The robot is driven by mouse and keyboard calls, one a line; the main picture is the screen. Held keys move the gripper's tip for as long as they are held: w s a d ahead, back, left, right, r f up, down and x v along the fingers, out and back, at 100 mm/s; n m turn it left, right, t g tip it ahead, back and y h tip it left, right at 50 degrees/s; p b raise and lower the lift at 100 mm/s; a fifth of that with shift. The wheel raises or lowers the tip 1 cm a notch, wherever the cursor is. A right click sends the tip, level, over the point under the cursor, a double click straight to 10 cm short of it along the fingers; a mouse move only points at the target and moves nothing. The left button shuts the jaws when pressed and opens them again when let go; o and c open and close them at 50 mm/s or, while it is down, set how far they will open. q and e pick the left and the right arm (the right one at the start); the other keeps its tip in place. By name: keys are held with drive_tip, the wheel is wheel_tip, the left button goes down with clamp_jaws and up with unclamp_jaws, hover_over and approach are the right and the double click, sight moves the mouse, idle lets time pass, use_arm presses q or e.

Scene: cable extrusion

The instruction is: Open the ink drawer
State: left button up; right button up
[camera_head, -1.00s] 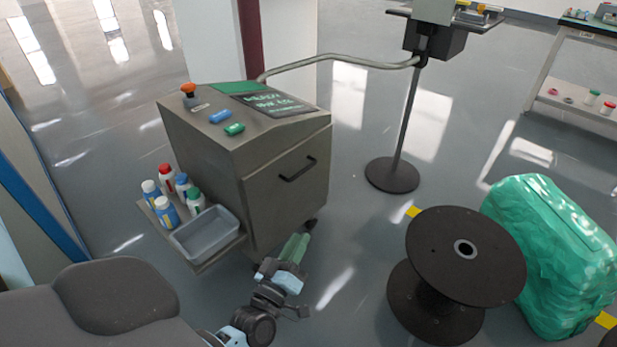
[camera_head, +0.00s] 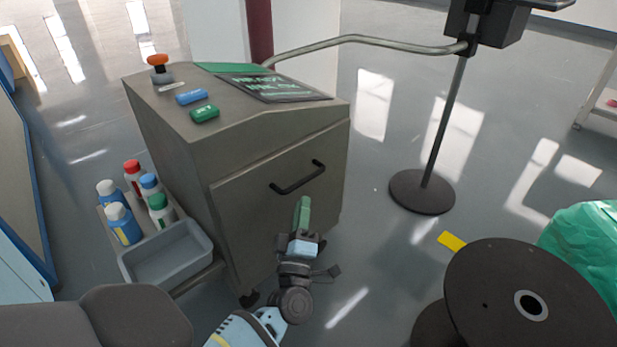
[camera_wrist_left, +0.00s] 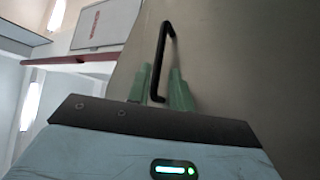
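The ink drawer (camera_head: 245,210) is the grey front panel of the metal cabinet and looks closed. Its black bar handle (camera_head: 298,178) sits near the panel's top edge. My left gripper (camera_head: 303,207), with green fingers, is just below the handle in the head view. In the left wrist view, the handle (camera_wrist_left: 161,62) stands out from the panel, and its lower end lies between the two spread fingers of my left gripper (camera_wrist_left: 164,88). The gripper is open; I cannot tell whether it touches the handle. My right gripper is not in view.
A side shelf on the cabinet's left holds several ink bottles (camera_head: 128,222) and a grey tray (camera_head: 168,255). A stand with a round base (camera_head: 422,191) is to the right. A black spool (camera_head: 482,300) and a green wrapped bundle (camera_head: 590,245) are at the lower right.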

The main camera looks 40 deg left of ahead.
sight(306, 178)
use_arm(q)
drive_tip(key=b+x, duration=0.1)
drive_tip(key=x, duration=0.6)
drive_tip(key=shift+w+a+r, duration=0.1)
drive_tip(key=shift+w+r, duration=0.05)
drive_tip(key=shift+w, duration=0.15)
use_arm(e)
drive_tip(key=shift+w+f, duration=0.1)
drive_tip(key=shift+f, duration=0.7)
use_arm(q)
drive_tip(key=shift+c, duration=0.4)
clamp_jaws()
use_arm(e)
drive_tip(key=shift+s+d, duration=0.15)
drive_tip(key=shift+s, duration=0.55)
